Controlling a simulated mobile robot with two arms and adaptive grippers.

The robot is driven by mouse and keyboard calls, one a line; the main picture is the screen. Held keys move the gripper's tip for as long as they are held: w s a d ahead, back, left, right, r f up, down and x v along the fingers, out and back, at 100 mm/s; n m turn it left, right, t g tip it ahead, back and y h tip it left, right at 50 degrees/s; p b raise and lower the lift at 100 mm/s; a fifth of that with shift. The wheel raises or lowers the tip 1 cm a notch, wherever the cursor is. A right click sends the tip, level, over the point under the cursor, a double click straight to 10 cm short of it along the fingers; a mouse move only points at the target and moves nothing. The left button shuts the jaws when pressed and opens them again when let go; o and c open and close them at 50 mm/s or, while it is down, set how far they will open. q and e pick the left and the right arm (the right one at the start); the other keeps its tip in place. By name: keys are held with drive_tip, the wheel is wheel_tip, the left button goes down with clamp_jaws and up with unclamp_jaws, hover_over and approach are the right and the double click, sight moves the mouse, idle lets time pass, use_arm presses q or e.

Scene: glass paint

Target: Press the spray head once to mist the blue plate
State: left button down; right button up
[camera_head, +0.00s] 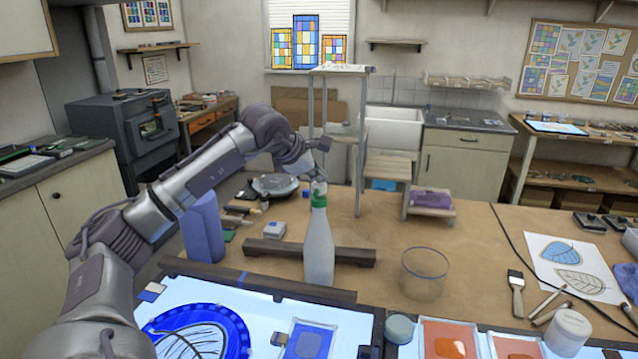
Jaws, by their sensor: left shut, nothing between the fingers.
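The spray bottle (318,247) stands upright on the workbench, pale and translucent with a green collar. Its spray head (319,187) is small and whitish at the top. My left gripper (321,176) comes in from the left and is shut and empty, its tips right at the top of the spray head. I cannot tell whether they touch it. The blue plate (240,325) lies on the lit panel at the lower left, with a leaf-shaped piece on it. My arm hides part of its left side. My right gripper is not in view.
A dark wooden bar (275,251) lies behind the bottle. A clear glass (424,275) stands to its right, with a brush (516,293) farther right. Paint trays (450,338) and a jar (567,330) line the front. The bench right of the bottle has bare room.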

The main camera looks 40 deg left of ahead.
sight(318, 184)
use_arm(q)
drive_tip(key=shift+f, duration=0.4)
drive_tip(key=shift+r, duration=0.1)
idle(0.3)
drive_tip(key=shift+a+r+p, duration=0.1)
drive_tip(key=shift+r+p, duration=0.7)
drive_tip(key=shift+r, duration=0.3)
drive_tip(key=shift+r, duration=0.15)
wheel_tip(318, 184, up, 5)
drive_tip(key=p, duration=0.4)
drive_tip(key=shift+f, duration=0.2)
